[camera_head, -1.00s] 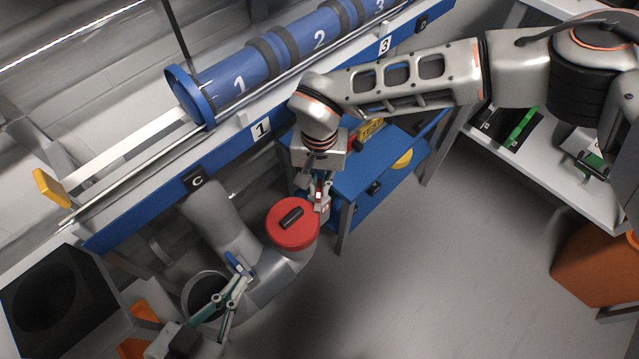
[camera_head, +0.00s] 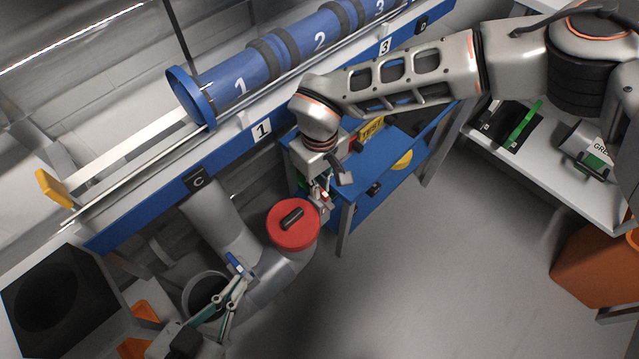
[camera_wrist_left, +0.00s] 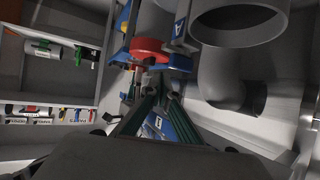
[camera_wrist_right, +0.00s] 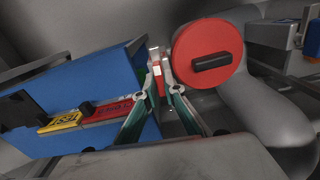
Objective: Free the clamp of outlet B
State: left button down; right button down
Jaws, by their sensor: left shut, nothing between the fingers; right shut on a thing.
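A grey bent pipe (camera_head: 222,222) hangs under the rail near the label C (camera_head: 197,181). It has a round red lid (camera_head: 293,224) with a black handle. I cannot read a label B. My right gripper (camera_head: 325,198) is at the right edge of the lid. In the right wrist view its fingertips close on a small red and pale part (camera_wrist_right: 158,75) beside the lid (camera_wrist_right: 208,53), mostly hidden by the fingers. A small blue lever (camera_head: 238,264) sits on the pipe lower down. My left gripper (camera_head: 244,278) is shut and empty close to this lever.
A blue trolley (camera_head: 350,185) with a yellow label stands behind the right gripper. Blue numbered tubes (camera_head: 270,62) lie along the rail above. A black box (camera_head: 58,297) is at lower left. A white shelf (camera_head: 560,165) and an orange bin (camera_head: 597,265) are at right. Open floor lies between.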

jog(key=shift+s+f+n, duration=0.15)
jog(key=shift+n, duration=0.35)
jog(key=c, duration=2.1)
grip_release()
jog(key=shift+c, duration=0.2)
jog(key=shift+r, duration=0.35)
notch_tip(320, 180, up, 11)
jog(key=shift+r, duration=0.2)
